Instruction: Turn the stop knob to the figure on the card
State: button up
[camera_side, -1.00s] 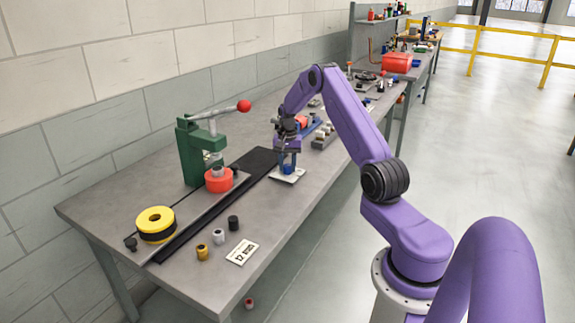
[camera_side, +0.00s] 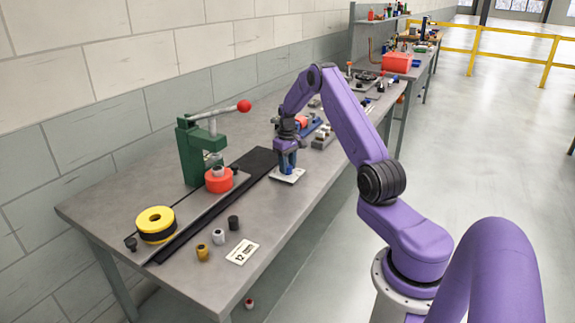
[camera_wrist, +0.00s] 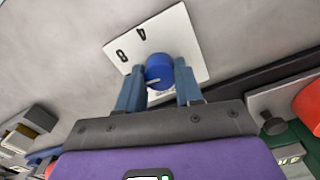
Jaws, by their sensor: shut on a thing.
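The blue stop knob (camera_wrist: 159,68) stands on a white dial plate (camera_wrist: 188,35) and has a pale pointer line on its top. Two printed figures, 8 and 4, show on the plate in the wrist view; other marks are hidden by the knob and fingers. In the side view the plate (camera_side: 291,178) lies near the table's right edge. My gripper (camera_wrist: 160,83) is over the plate, shut on the knob with one blue finger on each side. In the side view my gripper (camera_side: 287,163) hides most of the knob. The card (camera_side: 242,252) near the table's front reads 12 mm.
A black track (camera_side: 215,203) runs beside the plate. A red carrier (camera_side: 219,181) sits by the green press (camera_side: 190,153) with its red-balled lever. A yellow and black ring (camera_side: 155,224) and small cylinders (camera_side: 218,237) stand toward the front. More parts lie behind my gripper.

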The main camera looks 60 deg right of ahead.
aim_at(288, 166)
jog(key=shift+n, duration=0.7)
jog(key=o, duration=1)
jog(key=shift+o, duration=0.2)
notch_tip(288, 166, up, 18)
jog(key=shift+f, duration=0.25)
jog(key=shift+w, duration=0.1)
